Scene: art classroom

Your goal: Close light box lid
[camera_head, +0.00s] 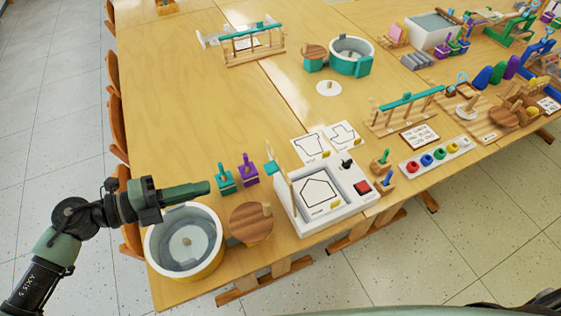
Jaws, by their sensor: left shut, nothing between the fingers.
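The light box appears to be the white box (362,199) near the table's front edge. It has a house-shaped drawing (318,191) on top, a red button (362,187) and a black knob. A thin upright panel with a teal piece (272,168) stands at its left side; it looks like the raised lid, seen nearly edge-on. My left gripper (207,187) is shut and empty, above the round tub and left of the box, apart from the panel. My right gripper is not in view.
A round tub (212,268) and a round wooden lid (250,225) lie left of the box. Teal (226,182) and purple (247,172) stamps stand behind them. Two drawing sheets (311,147) lie behind the box. Small handled pieces (384,180) stand to its right.

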